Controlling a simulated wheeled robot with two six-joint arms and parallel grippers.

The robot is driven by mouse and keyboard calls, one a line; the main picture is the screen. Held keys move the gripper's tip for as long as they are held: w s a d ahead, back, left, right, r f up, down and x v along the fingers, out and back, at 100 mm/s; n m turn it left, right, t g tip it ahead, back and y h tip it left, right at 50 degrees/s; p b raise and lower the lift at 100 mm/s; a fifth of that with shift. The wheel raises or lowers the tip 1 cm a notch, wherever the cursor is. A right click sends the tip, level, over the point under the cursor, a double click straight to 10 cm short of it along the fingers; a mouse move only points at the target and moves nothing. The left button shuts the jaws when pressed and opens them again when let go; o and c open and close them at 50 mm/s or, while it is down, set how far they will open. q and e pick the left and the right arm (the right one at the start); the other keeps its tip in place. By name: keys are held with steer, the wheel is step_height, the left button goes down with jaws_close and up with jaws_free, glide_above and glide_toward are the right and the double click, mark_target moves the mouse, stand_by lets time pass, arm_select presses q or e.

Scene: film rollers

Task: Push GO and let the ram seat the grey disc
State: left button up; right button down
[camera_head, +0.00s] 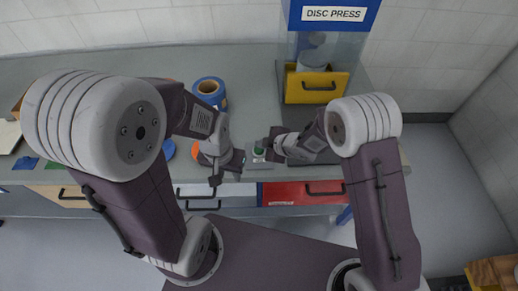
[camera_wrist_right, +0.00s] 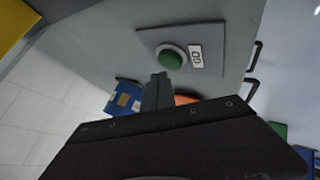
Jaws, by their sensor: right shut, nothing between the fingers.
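The green GO button (camera_head: 259,151) sits on a grey plate at the counter's front. In the right wrist view the round green button (camera_wrist_right: 170,59) shows beside its white GO label (camera_wrist_right: 197,56). My right gripper (camera_head: 270,150) is shut and empty, close beside the button; its fingertips (camera_wrist_right: 158,78) appear just below the button in the wrist view. Contact cannot be told. The disc press (camera_head: 333,14) stands at the back right, with a clear housing and a yellow front (camera_head: 338,82). A grey round part shows inside; ram and disc cannot be told apart. My left gripper (camera_head: 226,180) is open and empty at the counter's front edge.
A blue roll (camera_head: 209,90) stands on the counter behind my left gripper. A blue disc (camera_head: 168,150) and an orange piece lie near the front edge. A red drawer (camera_head: 295,194) and a pale drawer (camera_head: 215,196) are below. The counter left of the press is mostly clear.

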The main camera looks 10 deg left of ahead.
mark_target(261, 151)
stand_by(0.4)
steer(key=shift+f+b, duration=0.35)
steer(key=shift+f, duration=0.05)
steer(key=shift+f+b, duration=0.45)
steer(key=shift+f, duration=0.05)
stand_by(0.5)
steer(key=shift+r, duration=0.1)
steer(key=shift+r+p, duration=0.8)
steer(key=shift+p, duration=0.05)
step_height(261, 151, up, 5)
steer(key=p, duration=0.4)
steer(key=shift+r+p, duration=0.1)
steer(key=shift+p, duration=0.25)
